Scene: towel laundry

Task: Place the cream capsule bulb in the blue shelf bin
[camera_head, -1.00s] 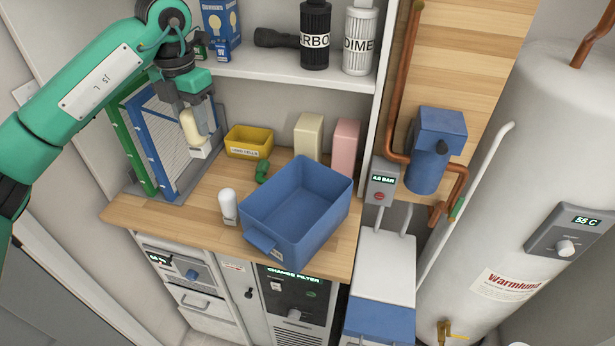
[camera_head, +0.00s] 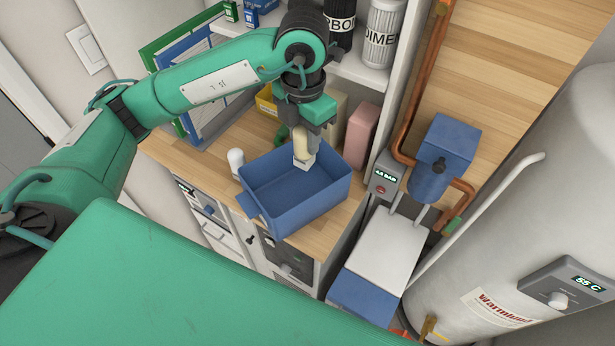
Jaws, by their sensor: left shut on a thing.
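The cream capsule bulb (camera_head: 301,144), with a pale base at its lower end, hangs upright in my left gripper (camera_head: 303,124). The gripper is shut on its upper part and points down. The bulb is at the far inner side of the blue bin (camera_head: 281,212), its base overlapping the bin's opening in this view. How deep it sits relative to the rim is hard to tell. The bin is open at the top, stands on the wooden counter, and its visible floor is empty. My right gripper is not in view.
A white bulb (camera_head: 236,160) stands left of the bin. A yellow bin (camera_head: 266,101), a cream box (camera_head: 337,105) and a pink box (camera_head: 360,132) stand behind, partly hidden by my arm. A shelf with dark and white canisters (camera_head: 383,35) is above. Copper pipes run at right.

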